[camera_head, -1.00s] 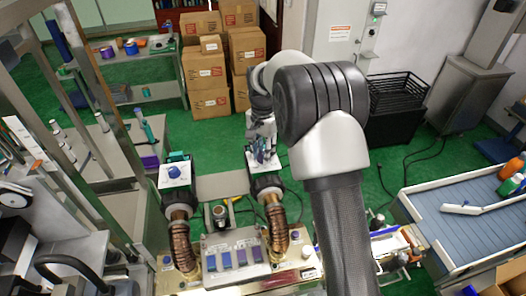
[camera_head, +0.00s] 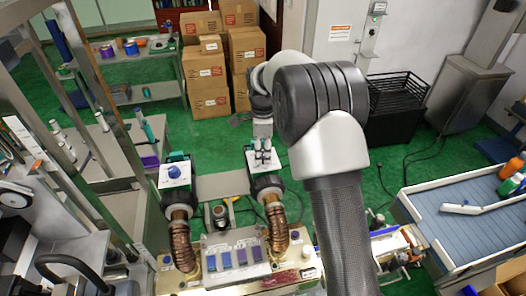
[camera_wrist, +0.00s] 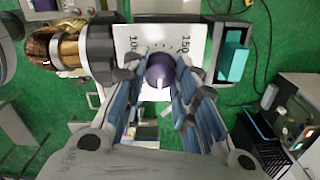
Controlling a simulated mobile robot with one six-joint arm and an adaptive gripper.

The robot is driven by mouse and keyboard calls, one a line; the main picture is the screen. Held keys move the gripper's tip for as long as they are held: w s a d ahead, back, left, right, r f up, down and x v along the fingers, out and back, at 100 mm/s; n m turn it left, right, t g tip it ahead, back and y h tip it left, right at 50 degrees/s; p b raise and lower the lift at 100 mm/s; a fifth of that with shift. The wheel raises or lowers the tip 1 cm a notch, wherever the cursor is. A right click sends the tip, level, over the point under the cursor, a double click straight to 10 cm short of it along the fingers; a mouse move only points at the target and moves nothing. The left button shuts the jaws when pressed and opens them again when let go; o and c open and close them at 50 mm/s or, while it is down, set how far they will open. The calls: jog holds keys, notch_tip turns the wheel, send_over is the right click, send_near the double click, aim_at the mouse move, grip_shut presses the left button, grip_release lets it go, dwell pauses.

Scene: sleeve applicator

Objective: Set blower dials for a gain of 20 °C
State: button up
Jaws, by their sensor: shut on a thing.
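Two blowers stand side by side in the head view. The left blower's dial (camera_head: 174,171) is a blue knob on a white plate, free of my gripper. The right blower (camera_head: 266,184) is under my gripper (camera_head: 262,160), which points down at its top. In the wrist view its dial is a purple knob (camera_wrist: 160,72) on a white scale plate (camera_wrist: 127,36) marked 100 and 150. My gripper (camera_wrist: 161,80) has its fingers on either side of this knob and is shut on it. I cannot read the dial's exact setting.
A metal shelf frame (camera_head: 85,85) stands at the left. Cardboard boxes (camera_head: 209,85) are stacked behind. A blue-topped conveyor (camera_head: 470,215) is at the right.

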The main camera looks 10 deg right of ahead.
aim_at(263, 154)
jog(key=m, duration=0.4)
jog(key=shift+m, duration=0.3)
jog(key=m, duration=0.4)
jog(key=shift+m, duration=0.3)
jog(key=o, duration=1.1)
jog(key=shift+r, duration=0.1)
notch_tip(263, 154, up, 12)
jog(key=shift+f, duration=0.1)
